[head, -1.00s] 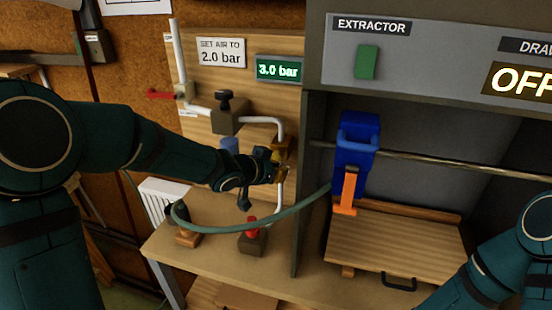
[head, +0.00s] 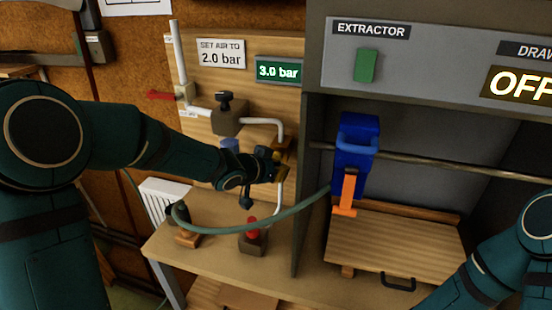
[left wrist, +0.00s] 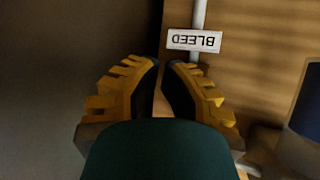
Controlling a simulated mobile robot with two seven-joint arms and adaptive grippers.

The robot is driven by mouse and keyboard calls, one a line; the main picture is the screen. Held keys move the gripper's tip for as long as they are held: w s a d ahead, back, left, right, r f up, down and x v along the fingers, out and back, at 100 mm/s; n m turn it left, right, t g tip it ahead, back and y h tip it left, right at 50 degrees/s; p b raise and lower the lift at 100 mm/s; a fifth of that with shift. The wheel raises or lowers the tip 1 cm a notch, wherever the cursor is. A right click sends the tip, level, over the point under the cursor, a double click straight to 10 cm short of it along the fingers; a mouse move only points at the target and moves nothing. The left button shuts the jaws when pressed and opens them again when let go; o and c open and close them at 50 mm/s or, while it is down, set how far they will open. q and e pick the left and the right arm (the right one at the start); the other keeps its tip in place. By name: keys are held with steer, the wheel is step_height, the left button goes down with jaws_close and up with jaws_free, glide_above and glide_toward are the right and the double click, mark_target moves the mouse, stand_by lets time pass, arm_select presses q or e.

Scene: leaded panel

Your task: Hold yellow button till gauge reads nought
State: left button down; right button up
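The green gauge (head: 278,71) reads 3.0 bar in the head view. My left gripper (head: 281,174) is at the pipework on the wooden board, below the bend of the white pipe. In the left wrist view its yellow-and-black fingers (left wrist: 163,62) are nearly together, with a thin gap and nothing seen between them. A BLEED label (left wrist: 194,41) is upside down just beyond the fingertips. I cannot make out the yellow button for certain; my gripper may hide it, and contact cannot be told. My right gripper is out of view.
A sign (head: 221,53) says SET AIR TO 2.0 bar. A red lever (head: 160,95) and a black-knobbed block (head: 228,115) are on the pipework. A hose (head: 285,220) crosses below my left gripper, above a red-topped block (head: 252,240). A blue holder (head: 356,140) hangs at the right.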

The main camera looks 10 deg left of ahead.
arm_select(q)
steer(key=shift+w+p, duration=0.4)
steer(key=shift+w, duration=0.15)
stand_by(1.8)
steer(key=shift+s, duration=0.1)
stand_by(1.8)
steer(key=shift+s+b, duration=0.4)
steer(key=shift+s, duration=0.45)
steer(key=shift+s, duration=0.1)
steer(key=shift+s+a+b, duration=0.15)
steer(key=shift+s+b, duration=0.65)
steer(key=shift+s, duration=1.65)
